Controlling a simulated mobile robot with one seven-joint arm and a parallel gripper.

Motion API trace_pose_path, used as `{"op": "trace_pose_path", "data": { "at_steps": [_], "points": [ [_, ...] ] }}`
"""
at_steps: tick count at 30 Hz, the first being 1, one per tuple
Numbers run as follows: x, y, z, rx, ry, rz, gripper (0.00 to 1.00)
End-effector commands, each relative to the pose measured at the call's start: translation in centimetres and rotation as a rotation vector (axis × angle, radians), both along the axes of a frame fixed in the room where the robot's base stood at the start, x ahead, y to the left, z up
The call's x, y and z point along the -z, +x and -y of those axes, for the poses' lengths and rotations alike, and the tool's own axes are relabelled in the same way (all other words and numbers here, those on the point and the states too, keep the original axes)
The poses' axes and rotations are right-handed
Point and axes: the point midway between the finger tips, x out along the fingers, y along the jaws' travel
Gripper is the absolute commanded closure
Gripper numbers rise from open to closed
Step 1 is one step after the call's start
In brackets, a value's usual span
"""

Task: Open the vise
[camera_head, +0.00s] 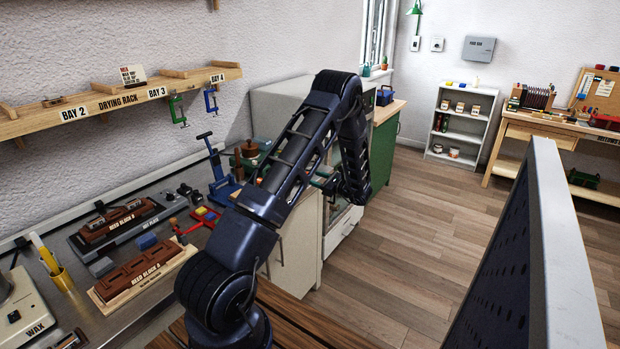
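A green metal body with brown parts (248,152), which looks like the vise, stands at the far right end of the steel bench. My arm crosses in front of it and hides much of it, so I cannot tell how far its jaws are apart. Another small green part (323,181) shows between my arm links, and I cannot tell if it belongs to the vise. The dark end of my arm, with my gripper (355,192), hangs down to the right of the bench. Its fingers cannot be made out, and no held thing shows.
A blue press-like tool (219,178) stands left of the green body. Reed block A (141,268) and reed block B (118,222) lie on the bench. A drying rack (110,102) with clamps hangs above. The wood floor (420,235) at right is clear.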

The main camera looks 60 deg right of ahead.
Motion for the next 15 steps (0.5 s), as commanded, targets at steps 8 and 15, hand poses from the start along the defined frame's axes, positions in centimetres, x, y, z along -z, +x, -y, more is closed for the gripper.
{"op": "trace_pose_path", "data": {
  "at_steps": [8,15],
  "points": [
    [0.0,3.1,0.0,0.000,0.000,0.000,0.51],
    [0.0,3.7,0.0,-0.001,0.000,0.000,0.51]
  ]
}}
